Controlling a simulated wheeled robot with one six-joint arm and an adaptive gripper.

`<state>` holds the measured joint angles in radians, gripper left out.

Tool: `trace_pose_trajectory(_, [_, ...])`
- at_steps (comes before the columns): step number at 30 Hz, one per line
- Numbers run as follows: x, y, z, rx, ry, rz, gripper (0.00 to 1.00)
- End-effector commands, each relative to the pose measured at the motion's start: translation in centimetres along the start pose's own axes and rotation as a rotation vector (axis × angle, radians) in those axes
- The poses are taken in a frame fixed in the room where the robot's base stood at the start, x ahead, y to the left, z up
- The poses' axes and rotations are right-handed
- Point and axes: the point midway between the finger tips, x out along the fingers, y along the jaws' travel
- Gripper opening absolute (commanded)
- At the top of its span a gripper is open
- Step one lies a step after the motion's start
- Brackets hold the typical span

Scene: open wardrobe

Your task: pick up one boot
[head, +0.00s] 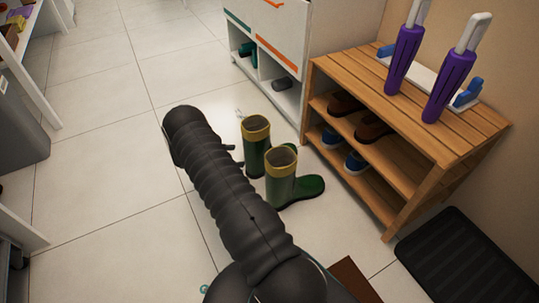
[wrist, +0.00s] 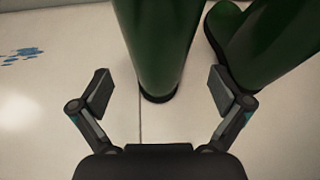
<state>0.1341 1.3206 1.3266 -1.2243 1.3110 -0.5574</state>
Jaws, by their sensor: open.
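Two green boots with yellow top bands stand upright on the tiled floor in the head view, one farther back (head: 256,146) and one nearer (head: 283,180). The nearer boot's toe points right. In the wrist view, one green boot shaft (wrist: 158,45) stands ahead, between the lines of the two fingers, and the other boot (wrist: 262,45) is just to its right. My gripper (wrist: 163,92) is open, with nothing between its fingers. In the head view my arm hides most of it; only small finger parts show beside the farther boot.
A black mat (head: 465,258) lies at lower right. Blue spots (wrist: 22,54) mark the floor. Floor to the left is clear.

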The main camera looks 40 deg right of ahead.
Motion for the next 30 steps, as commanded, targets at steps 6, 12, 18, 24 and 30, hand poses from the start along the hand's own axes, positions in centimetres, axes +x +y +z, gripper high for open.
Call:
trace_pose_trajectory(6, [3.2,0.0,0.0,0.000,0.001,-0.001,1.00])
trace_pose_trajectory(12, [4.1,0.0,0.0,0.000,0.001,-0.001,1.00])
trace_pose_trajectory(18, [6.0,0.1,-0.4,0.000,0.000,-0.003,1.00])
trace_pose_trajectory(24, [8.7,0.3,-0.5,0.001,0.001,-0.002,1.00])
trace_pose_trajectory(30, [9.1,0.3,-0.4,0.000,0.001,0.000,1.00])
